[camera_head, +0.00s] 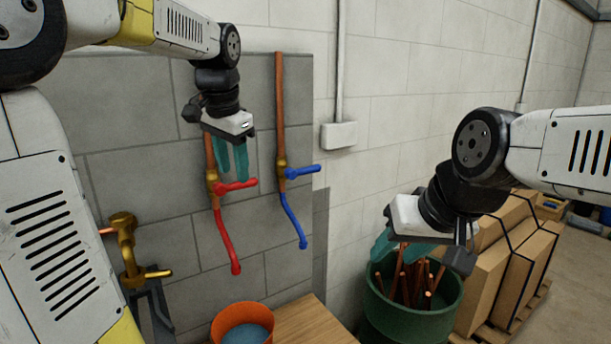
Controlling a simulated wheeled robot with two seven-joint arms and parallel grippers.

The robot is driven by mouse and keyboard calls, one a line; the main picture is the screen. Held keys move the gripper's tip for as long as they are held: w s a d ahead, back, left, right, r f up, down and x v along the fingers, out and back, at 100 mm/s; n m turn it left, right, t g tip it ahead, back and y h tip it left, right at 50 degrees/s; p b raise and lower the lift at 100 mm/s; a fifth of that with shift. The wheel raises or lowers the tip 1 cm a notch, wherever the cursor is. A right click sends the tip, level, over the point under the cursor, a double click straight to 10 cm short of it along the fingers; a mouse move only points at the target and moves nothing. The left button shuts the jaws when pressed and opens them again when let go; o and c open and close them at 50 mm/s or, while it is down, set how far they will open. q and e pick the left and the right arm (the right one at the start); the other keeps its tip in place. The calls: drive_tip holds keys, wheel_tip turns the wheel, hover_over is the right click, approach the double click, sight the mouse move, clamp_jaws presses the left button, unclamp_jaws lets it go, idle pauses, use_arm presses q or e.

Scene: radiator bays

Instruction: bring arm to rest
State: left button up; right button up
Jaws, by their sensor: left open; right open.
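My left gripper (233,160) hangs with its teal fingers pointing down in front of the grey wall panel. Its fingers are apart and empty, and they overlap the pipe with the red lever valve (235,187) in the picture; I cannot tell whether they touch it. My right gripper (400,248) is at the right, its teal fingers pointing down and left. It is open, with nothing seen in it, and it shows in front of the green bin (412,322). Part of its fingers is hidden behind its own body.
A blue lever valve (302,171) sits on a second copper pipe. A brass tap (128,250) is at lower left. An orange bucket (242,325) stands by a wooden top (312,325). Copper pipes (408,285) fill the green bin. Cardboard boxes (505,270) stand at right.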

use_arm(q)
drive_tip(key=s+d+f+n+t+h, duration=0.1)
drive_tip(key=s+f+n, duration=0.2)
drive_tip(key=s, duration=0.6)
drive_tip(key=s+d+f+n+t+h, duration=0.1)
drive_tip(key=s+f+n, duration=0.2)
drive_tip(key=s, duration=0.6)
wheel_tip(320, 180, down, 2)
drive_tip(key=shift+s+f+t, duration=0.1)
drive_tip(key=shift+s+t, duration=0.3)
